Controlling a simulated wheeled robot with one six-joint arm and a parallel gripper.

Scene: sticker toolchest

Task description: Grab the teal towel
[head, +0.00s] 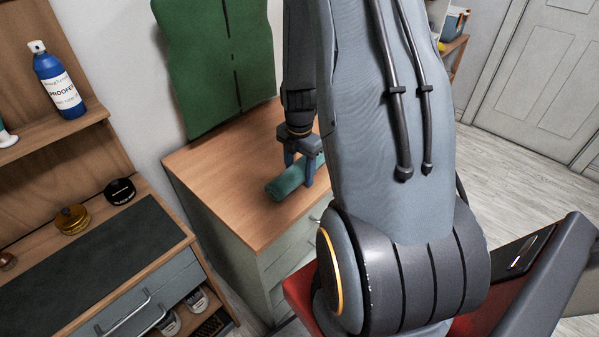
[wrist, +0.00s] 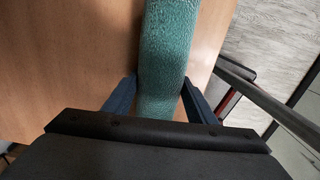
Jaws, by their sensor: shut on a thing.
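The teal towel (head: 287,183) is a rolled, fuzzy cloth on the wooden top of the chest in the head view. It runs up the middle of the wrist view (wrist: 168,50). My gripper (head: 298,178) points down at the towel, with a finger on each side of it. In the wrist view the blue fingers (wrist: 160,88) press against both sides of the towel, shut on it. The towel appears to be at the level of the chest top; I cannot tell whether it touches the wood. My arm hides part of the chest's right side.
The chest's wooden top (head: 215,165) is otherwise bare to the left. A green board (head: 215,65) stands behind it. At the left, a workbench with a dark mat (head: 90,265) holds a gold tin (head: 72,219) and a black tin (head: 120,191). A blue bottle (head: 57,82) stands on a shelf.

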